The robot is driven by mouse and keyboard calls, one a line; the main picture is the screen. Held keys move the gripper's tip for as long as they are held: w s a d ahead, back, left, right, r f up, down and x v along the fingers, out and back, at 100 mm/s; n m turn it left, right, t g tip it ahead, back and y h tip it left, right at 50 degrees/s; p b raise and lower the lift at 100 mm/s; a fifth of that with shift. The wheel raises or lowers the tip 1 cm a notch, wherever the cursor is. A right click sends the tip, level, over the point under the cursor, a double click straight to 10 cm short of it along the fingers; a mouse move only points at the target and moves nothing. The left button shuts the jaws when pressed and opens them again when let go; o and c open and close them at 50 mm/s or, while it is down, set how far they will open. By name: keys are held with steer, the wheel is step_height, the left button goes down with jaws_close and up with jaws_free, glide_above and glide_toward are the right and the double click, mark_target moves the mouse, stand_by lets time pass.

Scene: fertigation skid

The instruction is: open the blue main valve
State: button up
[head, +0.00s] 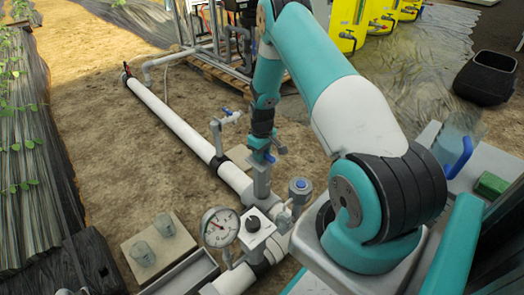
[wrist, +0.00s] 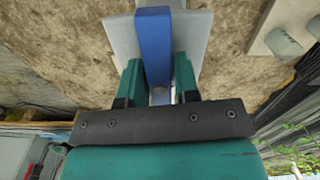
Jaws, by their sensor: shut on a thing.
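The main valve's blue handle (wrist: 153,45) runs as a flat bar between the two teal fingers of my gripper (wrist: 157,80) in the wrist view. The gripper is shut on it, with a finger on each side. A pale grey flat body (wrist: 196,35) lies behind the bar. In the head view, my gripper (head: 268,148) is above the white main pipe (head: 175,120), over a grey upright fitting (head: 262,182). Only a bit of blue shows at the fingers there, and my gripper hides most of the handle.
A pressure gauge (head: 219,227) and a white box with a black knob (head: 254,222) sit close in front. A blue-capped fitting (head: 300,188) is at right. A branch pipe with a small blue lever (head: 230,112) stands at left. Cups (head: 142,253) stand on a board.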

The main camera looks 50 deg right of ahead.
steer(key=o, duration=0.9)
steer(key=shift+o, duration=0.2)
steer(key=shift+r, duration=0.1)
step_height(320, 180, up, 10)
steer(key=p, duration=0.9)
